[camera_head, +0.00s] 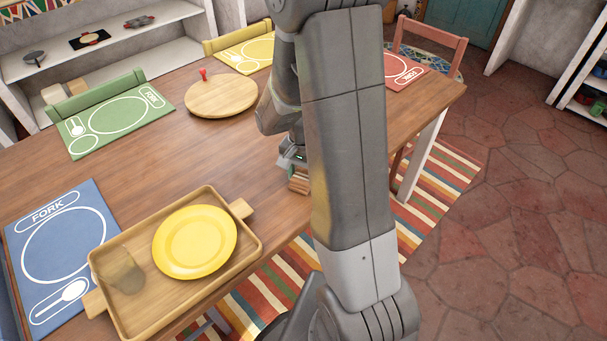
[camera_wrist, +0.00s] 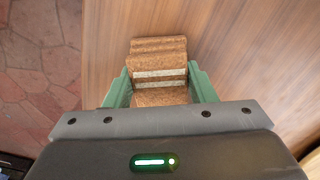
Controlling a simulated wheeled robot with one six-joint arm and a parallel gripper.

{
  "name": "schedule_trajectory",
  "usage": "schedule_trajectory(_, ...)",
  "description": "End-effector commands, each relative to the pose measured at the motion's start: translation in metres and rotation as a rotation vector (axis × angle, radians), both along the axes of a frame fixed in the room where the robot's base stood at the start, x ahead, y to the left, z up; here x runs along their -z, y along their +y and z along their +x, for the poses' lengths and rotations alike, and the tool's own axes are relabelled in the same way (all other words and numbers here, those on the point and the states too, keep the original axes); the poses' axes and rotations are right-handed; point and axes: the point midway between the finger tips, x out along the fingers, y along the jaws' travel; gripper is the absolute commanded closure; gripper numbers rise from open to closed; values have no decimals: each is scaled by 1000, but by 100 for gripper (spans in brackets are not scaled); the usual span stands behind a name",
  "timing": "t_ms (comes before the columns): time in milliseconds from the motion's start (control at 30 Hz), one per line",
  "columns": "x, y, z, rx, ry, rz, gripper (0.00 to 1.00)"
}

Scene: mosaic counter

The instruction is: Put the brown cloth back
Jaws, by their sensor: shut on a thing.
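The brown cloth (camera_wrist: 158,47) is a folded bundle with pale stripes, seen in the wrist view between the two green fingers of my gripper (camera_wrist: 160,78). My gripper is shut on it, and its far end sticks out past the fingertips. In the head view a small part of the cloth (camera_head: 298,182) shows at the table's near edge, below my gripper (camera_head: 293,160). My arm hides most of it there. I cannot tell whether the cloth touches the table.
A wooden tray (camera_head: 171,309) holds a yellow plate (camera_head: 195,242) and a glass (camera_head: 122,270). A round board (camera_head: 222,98) with a red knob, blue (camera_head: 20,262), green (camera_head: 92,144), yellow (camera_head: 257,64) and red (camera_head: 393,80) mats lie on the table. The middle tabletop (camera_head: 190,150) is clear.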

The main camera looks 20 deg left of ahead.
Motion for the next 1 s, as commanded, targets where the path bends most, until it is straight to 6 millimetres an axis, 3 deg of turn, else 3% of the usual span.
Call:
schedule_trajectory(100, 5, 0, 0, 0, 0, 0, 71)
schedule_trajectory(133, 3, 0, 0, 0, 0, 0, 44)
schedule_trajectory(200, 3, 0, 0, 0, 0, 0, 30)
schedule_trajectory(233, 3, 0, 0, 0, 0, 0, 28)
schedule_trajectory(633, -6, 0, 0, 0, -1, 1, 28)
schedule_trajectory(1000, -78, 1, 1, 0, -4, 4, 28)
